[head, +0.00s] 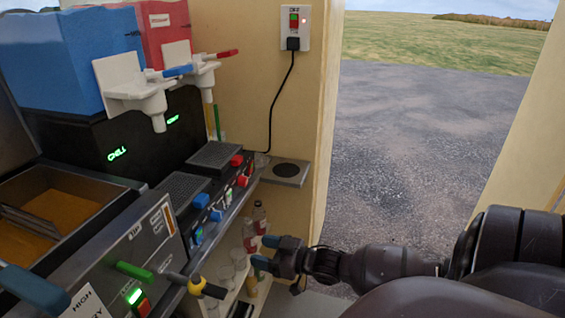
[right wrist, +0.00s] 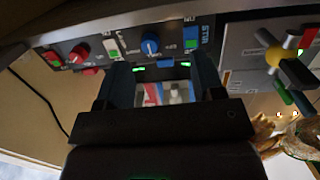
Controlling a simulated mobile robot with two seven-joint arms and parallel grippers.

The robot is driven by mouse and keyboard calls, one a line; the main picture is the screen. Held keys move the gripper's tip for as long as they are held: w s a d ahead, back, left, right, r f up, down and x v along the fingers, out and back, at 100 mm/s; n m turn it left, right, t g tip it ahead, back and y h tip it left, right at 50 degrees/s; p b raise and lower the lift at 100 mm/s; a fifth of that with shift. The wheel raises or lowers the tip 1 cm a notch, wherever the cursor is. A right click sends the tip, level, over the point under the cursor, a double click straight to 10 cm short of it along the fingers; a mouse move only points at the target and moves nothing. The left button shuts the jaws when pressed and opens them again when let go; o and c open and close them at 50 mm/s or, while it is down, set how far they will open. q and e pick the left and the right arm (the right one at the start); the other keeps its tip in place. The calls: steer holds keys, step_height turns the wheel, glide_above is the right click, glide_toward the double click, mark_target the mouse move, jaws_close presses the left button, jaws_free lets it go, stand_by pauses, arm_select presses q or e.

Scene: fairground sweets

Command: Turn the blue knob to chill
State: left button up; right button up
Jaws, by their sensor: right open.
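The blue knob (head: 216,215) is on the dark front panel of the slush machine (head: 60,125), below the blue tank. It also shows in the right wrist view (right wrist: 150,43), just beyond my fingertips; its pointer setting is too small to read. My right gripper (head: 274,254) is open and empty, to the right of the panel and apart from the knob. In the right wrist view its two fingers (right wrist: 163,75) are spread, with the knob above the gap between them. A green display below the blue tank seems to read "CHILL". My left gripper is not in view.
Beside the blue knob are a blue switch (head: 198,236) and a white switch (head: 228,195); a red knob (head: 242,181) is farther along. A yellow-tipped lever (head: 212,290) juts out near the fryer. Bottles (head: 259,216) stand below the panel. Open ground lies right.

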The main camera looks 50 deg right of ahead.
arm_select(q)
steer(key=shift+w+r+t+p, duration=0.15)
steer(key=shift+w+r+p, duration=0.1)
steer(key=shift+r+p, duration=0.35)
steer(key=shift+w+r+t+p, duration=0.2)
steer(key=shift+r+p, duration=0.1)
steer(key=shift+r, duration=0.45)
arm_select(e)
steer(key=s+a+f+m+g+h, duration=0.1)
steer(key=s+a+f+g+h, duration=0.1)
steer(key=s+a+f, duration=0.2)
steer(key=s+a+f+m+g+h, duration=0.1)
steer(key=s+a+f, duration=0.4)
steer(key=s, duration=0.5)
steer(key=shift+s+a+g+h, duration=0.25)
steer(key=shift+a+g+h, duration=0.25)
steer(key=shift+a+h, duration=0.45)
steer(key=shift+d+f, duration=0.15)
steer(key=shift+s+a+f+m+g+h, duration=0.15)
steer(key=shift+s+a+m+g+h, duration=0.15)
steer(key=shift+s, duration=0.25)
steer(key=shift+s+a+f+m+g+h, duration=0.1)
steer(key=shift+s+a+f+g+h, duration=0.1)
steer(key=shift+s+a, duration=0.25)
steer(key=shift+d, duration=0.15)
steer(key=shift+s, duration=0.1)
